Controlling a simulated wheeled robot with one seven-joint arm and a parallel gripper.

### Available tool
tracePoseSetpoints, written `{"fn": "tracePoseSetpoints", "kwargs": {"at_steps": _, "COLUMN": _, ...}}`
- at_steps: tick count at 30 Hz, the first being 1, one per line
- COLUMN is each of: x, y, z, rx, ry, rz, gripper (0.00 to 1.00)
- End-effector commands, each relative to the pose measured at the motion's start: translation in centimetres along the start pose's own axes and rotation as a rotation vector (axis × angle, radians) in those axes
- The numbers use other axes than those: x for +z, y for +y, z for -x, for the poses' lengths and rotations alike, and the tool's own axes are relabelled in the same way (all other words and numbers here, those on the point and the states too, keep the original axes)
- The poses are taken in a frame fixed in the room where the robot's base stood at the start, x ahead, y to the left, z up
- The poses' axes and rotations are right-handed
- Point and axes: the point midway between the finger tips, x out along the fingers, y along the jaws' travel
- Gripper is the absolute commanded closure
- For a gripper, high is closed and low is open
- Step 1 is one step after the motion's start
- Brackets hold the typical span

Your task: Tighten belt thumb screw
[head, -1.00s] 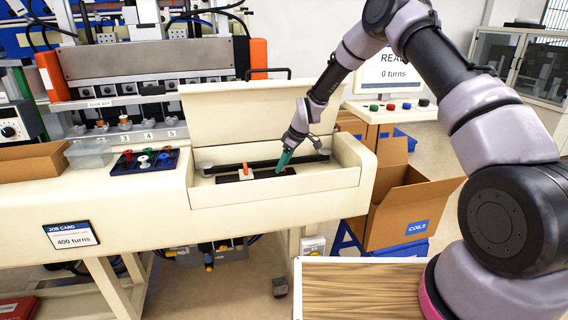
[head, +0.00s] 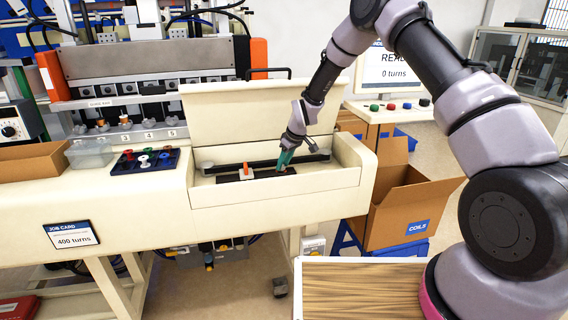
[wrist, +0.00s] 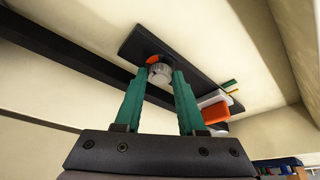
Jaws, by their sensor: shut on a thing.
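The belt thumb screw (wrist: 160,72) is a ribbed grey knob with an orange patch beside it. It sits on a dark plate (wrist: 185,62) in the wrist view. My gripper (wrist: 160,80) has green fingers, and their tips stand on either side of the knob, closed on it. In the head view my gripper (head: 284,163) points down into the open belt compartment (head: 325,180), at the right end of the dark plate. The knob is hidden there by the fingers. An orange lever on a white block (head: 246,171) stands on the plate to the left; it also shows in the wrist view (wrist: 215,110).
The compartment's raised lid (head: 260,115) stands behind my gripper, and a black belt (head: 255,163) runs along the compartment. A tray of coloured knobs (head: 146,161) lies to the left. A cardboard box (head: 405,205) labelled COILS stands to the right. The screen (head: 400,68) reads 0 turns.

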Motion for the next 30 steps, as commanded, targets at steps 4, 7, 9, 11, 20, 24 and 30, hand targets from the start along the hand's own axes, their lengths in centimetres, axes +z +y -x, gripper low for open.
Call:
{"fn": "tracePoseSetpoints", "kwargs": {"at_steps": 4, "x": -0.14, "y": -0.41, "z": 0.02, "rx": 0.053, "ry": 0.000, "rz": -0.120, "gripper": 1.00}}
{"fn": "tracePoseSetpoints", "kwargs": {"at_steps": 7, "x": -0.14, "y": -0.54, "z": 0.00, "rx": 0.090, "ry": 0.000, "rz": -0.208, "gripper": 1.00}}
{"fn": "tracePoseSetpoints", "kwargs": {"at_steps": 9, "x": -0.18, "y": -0.65, "z": -0.01, "rx": 0.115, "ry": 0.000, "rz": -0.268, "gripper": 1.00}}
{"fn": "tracePoseSetpoints", "kwargs": {"at_steps": 11, "x": -0.22, "y": -0.73, "z": -0.02, "rx": 0.137, "ry": 0.000, "rz": -0.321, "gripper": 1.00}}
{"fn": "tracePoseSetpoints", "kwargs": {"at_steps": 20, "x": -0.41, "y": -0.99, "z": -0.10, "rx": 0.247, "ry": 0.002, "rz": -0.584, "gripper": 1.00}}
{"fn": "tracePoseSetpoints", "kwargs": {"at_steps": 24, "x": -0.49, "y": -1.11, "z": -0.17, "rx": 0.297, "ry": 0.001, "rz": -0.705, "gripper": 1.00}}
{"fn": "tracePoseSetpoints", "kwargs": {"at_steps": 30, "x": -0.62, "y": -1.22, "z": -0.25, "rx": 0.359, "ry": 0.001, "rz": -0.859, "gripper": 1.00}}
